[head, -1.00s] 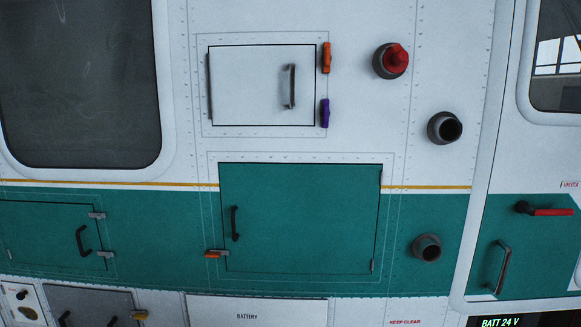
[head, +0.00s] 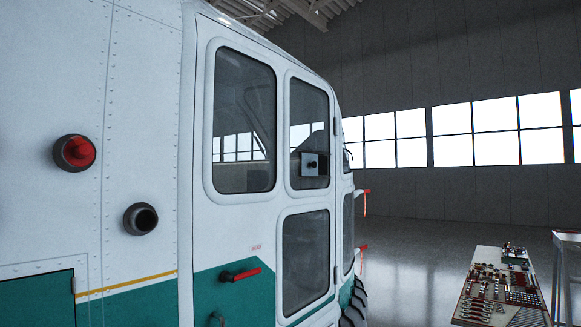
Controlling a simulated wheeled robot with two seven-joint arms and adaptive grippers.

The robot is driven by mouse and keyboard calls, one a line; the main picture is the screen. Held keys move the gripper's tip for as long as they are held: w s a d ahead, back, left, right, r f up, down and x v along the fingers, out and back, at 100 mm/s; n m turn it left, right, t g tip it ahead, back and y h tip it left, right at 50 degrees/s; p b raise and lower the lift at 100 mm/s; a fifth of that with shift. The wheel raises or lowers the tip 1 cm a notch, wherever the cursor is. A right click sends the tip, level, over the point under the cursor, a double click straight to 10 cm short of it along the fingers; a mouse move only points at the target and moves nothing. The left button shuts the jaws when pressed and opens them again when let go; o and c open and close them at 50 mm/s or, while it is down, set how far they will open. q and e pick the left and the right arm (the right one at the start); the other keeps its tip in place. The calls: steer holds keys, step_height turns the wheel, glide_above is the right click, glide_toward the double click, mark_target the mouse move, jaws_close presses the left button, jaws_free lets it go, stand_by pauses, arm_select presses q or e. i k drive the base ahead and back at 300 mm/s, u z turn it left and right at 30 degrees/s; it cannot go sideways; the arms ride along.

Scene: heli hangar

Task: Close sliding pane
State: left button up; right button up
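The white and teal helicopter side fills the left half of the head view. Its door has a large rear window (head: 244,122), a smaller upper front window (head: 309,135) and a lower front window (head: 305,262). A small square plate with a dark round centre (head: 310,165) shows at the upper front window; I cannot tell whether it is part of a sliding pane. I cannot tell which window holds the sliding pane or how far it is open. Neither of my grippers is in view.
A red door handle (head: 240,275) sits below the rear window. A red-capped port (head: 75,153) and a dark open port (head: 140,219) protrude at left. A tool-covered table (head: 497,290) stands at lower right. Floor between helicopter and table is clear.

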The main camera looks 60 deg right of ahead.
mark_target(309, 161)
steer(key=z, duration=2.3)
